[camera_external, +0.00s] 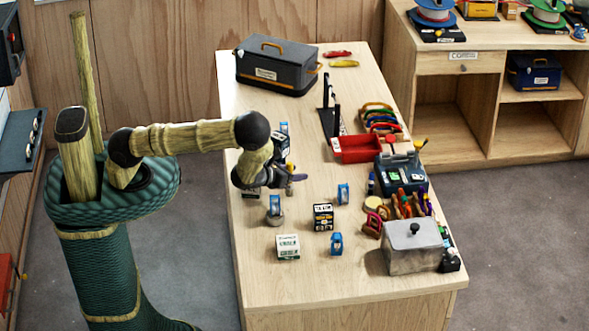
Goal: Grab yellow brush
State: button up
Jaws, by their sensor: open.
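A slim yellow item (344,63) lies flat at the far end of the wooden table, just right of the dark toolbox. It looks like the yellow brush, but it is too small to make out bristles. A similar slim red item (337,53) lies just behind it. My gripper (291,178) is open over the left middle part of the table, well nearer the camera than the yellow item. My wrist partly hides the small boxes around it, and the fingertips are small and hard to make out.
The dark toolbox (276,64) stands at the far left of the table (330,255). A black rack (330,108), red tray (358,149), grey case (401,173) and metal box (411,246) line the right side. Several small boxes stand near my gripper.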

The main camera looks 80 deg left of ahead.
jog(key=shift+c, duration=0.3)
grip_shut()
jog(key=shift+r, duration=0.15)
notch_tip(320, 180, up, 18)
jog(key=b, duration=0.1)
jog(key=shift+b, duration=0.35)
